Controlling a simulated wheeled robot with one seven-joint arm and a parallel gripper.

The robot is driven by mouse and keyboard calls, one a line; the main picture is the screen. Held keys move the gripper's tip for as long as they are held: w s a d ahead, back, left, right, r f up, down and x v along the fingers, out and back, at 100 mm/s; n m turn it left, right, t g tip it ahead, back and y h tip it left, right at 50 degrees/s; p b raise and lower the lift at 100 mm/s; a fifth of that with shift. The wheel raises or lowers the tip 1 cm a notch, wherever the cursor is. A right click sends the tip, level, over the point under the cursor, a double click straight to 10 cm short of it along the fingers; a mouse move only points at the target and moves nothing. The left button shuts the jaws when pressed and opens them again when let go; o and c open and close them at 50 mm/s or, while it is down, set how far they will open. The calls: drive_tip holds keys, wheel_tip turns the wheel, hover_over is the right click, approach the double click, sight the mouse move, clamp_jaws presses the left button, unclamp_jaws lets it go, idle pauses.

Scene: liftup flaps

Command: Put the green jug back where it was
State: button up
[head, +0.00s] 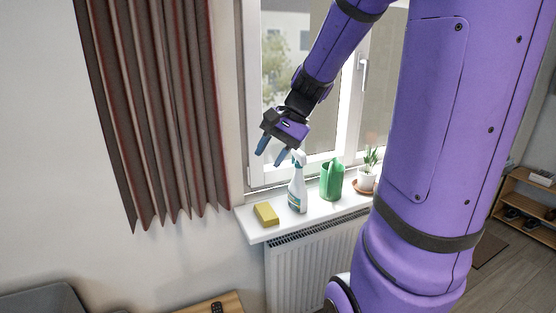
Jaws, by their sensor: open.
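The green jug (332,181) stands upright on the white windowsill (256,234), between a spray bottle on its left and a potted plant on its right. My gripper (270,155) is open, with its blue fingers pointing down. It hangs up and to the left of the jug in the picture, near the top of the spray bottle (297,190). I see nothing between the fingers. I cannot tell whether a finger touches the spray head.
A yellow sponge (266,214) lies at the sill's left end. A potted plant (367,172) stands on a saucer right of the jug. The window (310,150) is behind, a radiator (310,258) below, and a curtain (160,110) hangs left. My arm hides the sill's right side.

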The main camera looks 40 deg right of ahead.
drive_tip(key=s+a+r+n+t+h, duration=0.2)
drive_tip(key=s+a+r+n+h, duration=0.3)
drive_tip(key=s+a+n, duration=0.5)
drive_tip(key=shift+s+a+r+n, duration=0.25)
drive_tip(key=shift+s+r+n, duration=0.25)
drive_tip(key=shift+s+n, duration=0.9)
drive_tip(key=shift+s+m, duration=0.4)
